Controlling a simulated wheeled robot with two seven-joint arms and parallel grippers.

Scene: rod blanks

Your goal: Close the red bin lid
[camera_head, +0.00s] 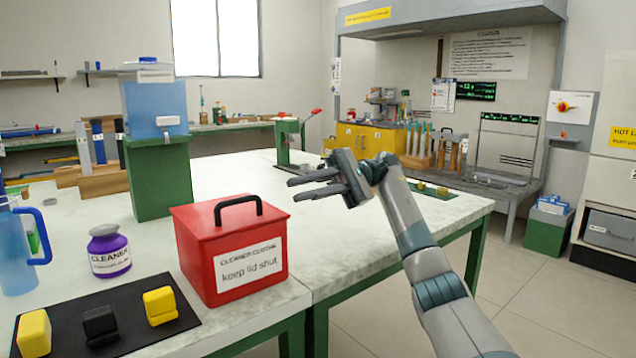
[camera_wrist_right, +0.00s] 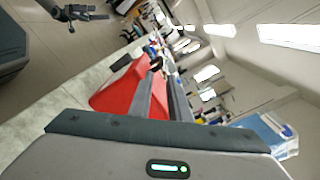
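The red bin (camera_head: 235,250) stands near the table's front edge in the head view, labelled "keep lid shut". Its red lid (camera_head: 205,213) lies flat across the top and looks closed, with a black handle (camera_head: 238,207) upright on it. My right gripper (camera_head: 290,189) is to the right of the bin and above lid height, apart from it, fingers pointing left. It is open and empty. In the right wrist view the bin (camera_wrist_right: 120,88) shows beyond and beside the fingers. A small dark gripper (camera_wrist_right: 97,12) at that view's top left looks like my left one, its fingers apart.
A blue jug (camera_head: 15,250) stands at the far left. A green stand (camera_head: 160,180) is behind.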

